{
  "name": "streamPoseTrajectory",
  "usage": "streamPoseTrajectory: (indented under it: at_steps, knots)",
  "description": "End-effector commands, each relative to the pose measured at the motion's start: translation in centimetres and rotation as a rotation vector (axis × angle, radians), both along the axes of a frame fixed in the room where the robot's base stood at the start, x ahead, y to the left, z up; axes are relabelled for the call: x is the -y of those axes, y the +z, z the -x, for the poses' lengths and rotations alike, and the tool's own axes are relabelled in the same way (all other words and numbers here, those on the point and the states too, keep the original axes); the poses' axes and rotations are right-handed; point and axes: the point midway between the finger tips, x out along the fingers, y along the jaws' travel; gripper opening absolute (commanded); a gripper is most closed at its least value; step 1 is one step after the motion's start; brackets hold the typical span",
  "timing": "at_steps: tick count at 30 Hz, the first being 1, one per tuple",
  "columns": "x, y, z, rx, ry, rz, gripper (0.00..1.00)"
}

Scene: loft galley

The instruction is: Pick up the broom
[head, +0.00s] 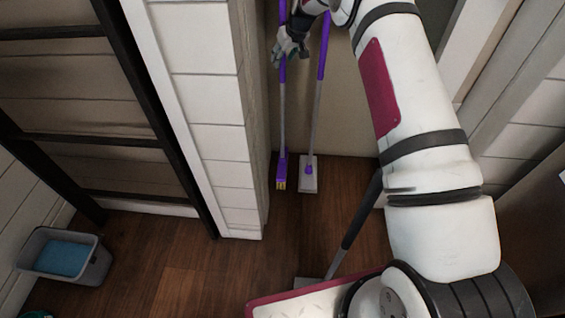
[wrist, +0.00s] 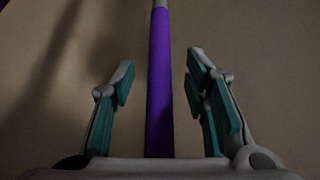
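The broom (head: 281,172) stands upright in the recess, with a purple head, yellowish bristles, a grey lower pole and a purple upper handle. My gripper (head: 284,58) is at its purple upper handle in the head view. In the wrist view, my gripper (wrist: 158,85) is open, with one teal-padded finger on each side of the purple handle (wrist: 160,85). Gaps show on both sides, so the fingers look apart from it.
A second purple-and-grey pole with a flat grey head (head: 309,182) stands just right of the broom. A white brick pillar (head: 215,130) is close on the left. A dark pole (head: 358,215) leans nearer to me. A grey bin (head: 92,268) stands at lower left.

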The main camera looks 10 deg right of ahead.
Motion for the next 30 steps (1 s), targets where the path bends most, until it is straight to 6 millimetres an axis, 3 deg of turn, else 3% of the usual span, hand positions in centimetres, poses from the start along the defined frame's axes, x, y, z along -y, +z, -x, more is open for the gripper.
streamPoseTrajectory:
  at_steps: [1, 5, 6, 20, 30]
  knots:
    - [0.0, 0.0, 0.0, 0.000, 0.000, 0.000, 0.33]
    - [0.0, 0.0, 0.0, 0.000, 0.000, 0.000, 0.03]
    - [0.0, 0.0, 0.0, 0.000, 0.000, 0.000, 0.00]
    - [0.0, 0.3, 0.0, 0.002, 0.000, 0.000, 0.00]
    - [0.1, 2.8, -0.1, 0.005, 0.000, 0.001, 0.00]
